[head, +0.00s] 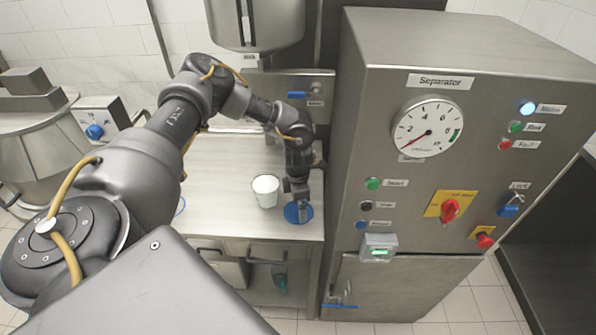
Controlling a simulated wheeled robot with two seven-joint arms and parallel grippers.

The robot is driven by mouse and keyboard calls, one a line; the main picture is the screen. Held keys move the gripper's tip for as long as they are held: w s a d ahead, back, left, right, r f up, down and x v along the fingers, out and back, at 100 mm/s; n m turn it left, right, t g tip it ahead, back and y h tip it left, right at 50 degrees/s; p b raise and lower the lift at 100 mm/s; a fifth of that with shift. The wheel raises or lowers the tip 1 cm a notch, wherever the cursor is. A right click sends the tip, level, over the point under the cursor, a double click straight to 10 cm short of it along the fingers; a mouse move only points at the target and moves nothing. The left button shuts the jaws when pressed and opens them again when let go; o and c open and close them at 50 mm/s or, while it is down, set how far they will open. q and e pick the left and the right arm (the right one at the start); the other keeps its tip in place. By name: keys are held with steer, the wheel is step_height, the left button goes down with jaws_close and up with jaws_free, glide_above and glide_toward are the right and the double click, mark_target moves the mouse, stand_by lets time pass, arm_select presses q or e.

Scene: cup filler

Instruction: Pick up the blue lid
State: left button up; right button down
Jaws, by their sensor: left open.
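The blue lid (292,216) is a round disc lying flat on the steel counter, near its front right corner. My left gripper (300,203) is open and points down directly over the lid, hiding part of it. I cannot tell whether the fingers touch the lid. My right gripper is not in view.
A white cup (265,190) stands upright on the counter (220,175), just left of the lid. The tall separator cabinet (430,150) rises close on the right. A steel hopper (256,25) hangs above the back. The counter left of the cup is mostly clear.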

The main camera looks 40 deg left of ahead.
arm_select(q)
steer(key=shift+f, duration=1.55)
steer(key=shift+c, duration=0.3)
steer(key=c, duration=0.7)
